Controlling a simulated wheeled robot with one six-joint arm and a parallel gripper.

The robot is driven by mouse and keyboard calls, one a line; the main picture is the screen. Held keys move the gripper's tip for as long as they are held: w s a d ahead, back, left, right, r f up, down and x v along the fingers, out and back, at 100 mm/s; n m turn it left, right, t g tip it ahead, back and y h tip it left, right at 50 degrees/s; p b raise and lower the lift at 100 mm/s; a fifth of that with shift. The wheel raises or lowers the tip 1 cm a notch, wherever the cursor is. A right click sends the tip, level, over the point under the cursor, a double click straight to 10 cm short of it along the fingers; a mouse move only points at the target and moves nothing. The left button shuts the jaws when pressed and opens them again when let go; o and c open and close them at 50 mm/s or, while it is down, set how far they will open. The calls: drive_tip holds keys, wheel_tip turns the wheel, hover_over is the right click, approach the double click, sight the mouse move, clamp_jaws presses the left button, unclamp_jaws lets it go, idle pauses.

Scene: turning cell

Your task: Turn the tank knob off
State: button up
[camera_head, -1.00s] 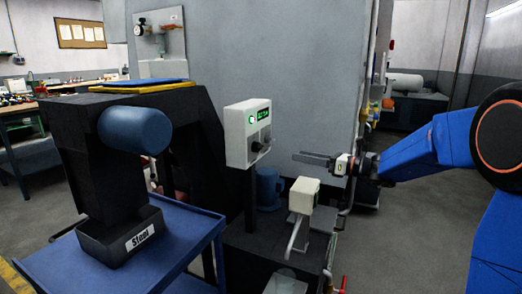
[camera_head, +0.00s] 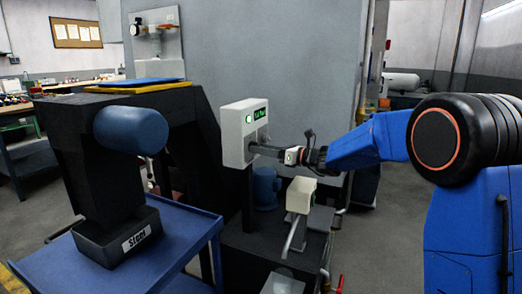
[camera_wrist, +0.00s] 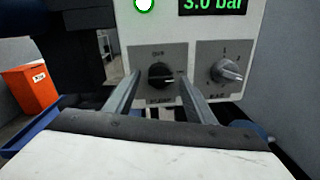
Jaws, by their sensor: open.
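The control box (camera_head: 236,138) is pale, with a green-lit display, and stands on a post above a dark tank unit. In the wrist view its panel (camera_wrist: 205,28) reads "3.0 bar". A black knob (camera_wrist: 160,74) sits on a grey plate with a label above and below it; the lettering is too small to read surely. A lighter knob (camera_wrist: 226,71) with a numbered dial sits to its right. My gripper (camera_wrist: 162,82) is open, its two fingers on either side of the black knob. In the head view my gripper (camera_head: 256,148) reaches the box's right face, which hides the knobs.
A pale box with a spout (camera_head: 300,195) sits below my gripper. A grey wall (camera_head: 290,80) stands behind. An orange bin (camera_wrist: 27,90) shows in the wrist view.

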drive_tip(key=shift+w+a, duration=0.15)
drive_tip(key=shift+a, duration=0.15)
drive_tip(key=shift+c, duration=0.6)
drive_tip(key=c, duration=0.9)
drive_tip(key=shift+n, duration=0.4)
drive_tip(key=shift+f+n+g+y, duration=0.15)
drive_tip(key=shift+n+g+y, duration=0.1)
drive_tip(key=shift+n, duration=4.2)
drive_tip(key=shift+f+n+g+y, duration=0.1)
drive_tip(key=shift+n+g+y, duration=0.15)
drive_tip(key=shift+n, duration=4.2)
